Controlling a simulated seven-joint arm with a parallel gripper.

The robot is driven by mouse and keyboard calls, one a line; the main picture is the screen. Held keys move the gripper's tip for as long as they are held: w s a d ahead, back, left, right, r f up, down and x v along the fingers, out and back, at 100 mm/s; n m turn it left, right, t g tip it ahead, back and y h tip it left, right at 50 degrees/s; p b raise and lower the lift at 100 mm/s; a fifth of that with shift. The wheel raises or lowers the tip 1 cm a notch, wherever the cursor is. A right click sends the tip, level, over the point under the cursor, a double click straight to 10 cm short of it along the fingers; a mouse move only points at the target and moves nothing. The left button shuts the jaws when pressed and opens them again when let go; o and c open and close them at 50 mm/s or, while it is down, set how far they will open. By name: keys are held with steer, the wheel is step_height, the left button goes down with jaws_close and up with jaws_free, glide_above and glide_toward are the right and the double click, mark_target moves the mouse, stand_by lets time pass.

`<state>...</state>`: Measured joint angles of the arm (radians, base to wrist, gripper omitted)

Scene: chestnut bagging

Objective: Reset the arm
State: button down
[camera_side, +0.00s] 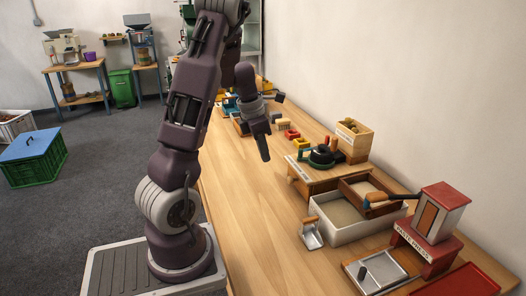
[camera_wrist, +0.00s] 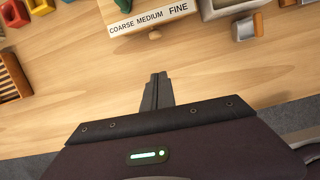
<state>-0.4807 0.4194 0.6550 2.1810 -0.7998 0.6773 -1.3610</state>
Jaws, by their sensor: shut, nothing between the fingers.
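My gripper (camera_side: 265,155) hangs over the wooden table (camera_side: 237,200) in the side view, fingers pointing down and clear of the objects around it. In the wrist view the dark fingers of my gripper (camera_wrist: 158,80) are together with nothing between them, above bare wood. My arm rises from its base at the left edge of the table and bends over at the top.
A wooden stand labelled COARSE MEDIUM FINE (camera_wrist: 150,17) lies ahead of the fingers. A white bin (camera_side: 335,228), a metal scoop (camera_side: 312,236), a red press (camera_side: 428,248) and a labelled wooden box (camera_side: 352,143) stand along the right. The table's near middle is clear.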

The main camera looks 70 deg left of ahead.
steer(key=d+r+m+t+h, duration=0.1)
steer(key=d+r+m, duration=0.5)
steer(key=d+m, duration=0.3)
steer(key=d+r+m+h, duration=0.1)
steer(key=d+r+m, duration=0.5)
steer(key=d, duration=0.5)
steer(key=s+d+r+m+t+y, duration=0.1)
steer(key=s+d+m, duration=0.9)
steer(key=m, duration=1)
steer(key=shift+s+d+r+m+t+y, duration=0.2)
steer(key=shift+s+r+m+t+y, duration=0.3)
steer(key=shift+s, duration=0.55)
